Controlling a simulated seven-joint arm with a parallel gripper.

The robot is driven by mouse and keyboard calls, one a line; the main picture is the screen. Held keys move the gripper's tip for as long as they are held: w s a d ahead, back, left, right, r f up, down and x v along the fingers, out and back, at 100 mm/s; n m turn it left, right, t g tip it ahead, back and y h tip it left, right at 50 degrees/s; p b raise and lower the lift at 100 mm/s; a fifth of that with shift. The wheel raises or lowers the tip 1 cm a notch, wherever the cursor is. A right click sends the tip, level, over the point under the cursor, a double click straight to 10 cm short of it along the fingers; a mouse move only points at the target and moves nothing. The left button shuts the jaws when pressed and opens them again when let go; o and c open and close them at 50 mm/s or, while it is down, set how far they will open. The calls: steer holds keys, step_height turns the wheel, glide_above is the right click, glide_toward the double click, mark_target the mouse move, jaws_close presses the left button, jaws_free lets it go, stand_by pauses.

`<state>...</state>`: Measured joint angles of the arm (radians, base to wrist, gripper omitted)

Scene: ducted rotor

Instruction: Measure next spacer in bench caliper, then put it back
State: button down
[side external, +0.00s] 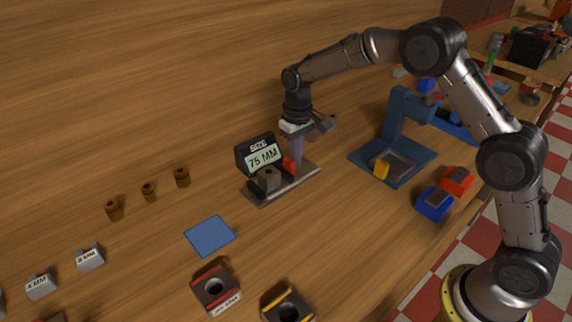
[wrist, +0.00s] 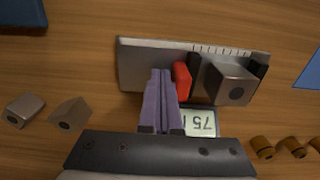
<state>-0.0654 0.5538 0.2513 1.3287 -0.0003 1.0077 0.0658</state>
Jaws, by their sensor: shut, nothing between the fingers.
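The bench caliper (side external: 307,175) stands mid-table with its display (side external: 262,158) reading what looks like 75 MM; any decimal point is too small to tell. A grey block spacer with a dark hole (side external: 269,179) sits on its rail, between two dark jaws in the wrist view (wrist: 230,85). The red slider tab (side external: 288,164) is beside the jaw on the gripper side, and it shows in the wrist view (wrist: 181,80). My gripper (side external: 297,163) is shut and empty, its purple fingers (wrist: 160,78) pointing down right beside the red tab. Whether they touch it I cannot tell.
Two grey blocks (wrist: 23,108) (wrist: 70,115) lie near the caliper in the wrist view. Several brown knobs (side external: 149,191), a blue mat (side external: 210,236), labelled grey blocks (side external: 89,257) and ring-holed blocks (side external: 216,287) lie leftward and in front. A blue press-like stand (side external: 398,122) is at right.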

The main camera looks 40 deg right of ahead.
mark_target(287, 160)
steer(key=shift+a, duration=1.7)
steer(key=shift+d, duration=0.1)
steer(key=shift+d, duration=0.5)
stand_by(0.4)
steer(key=shift+r, duration=4)
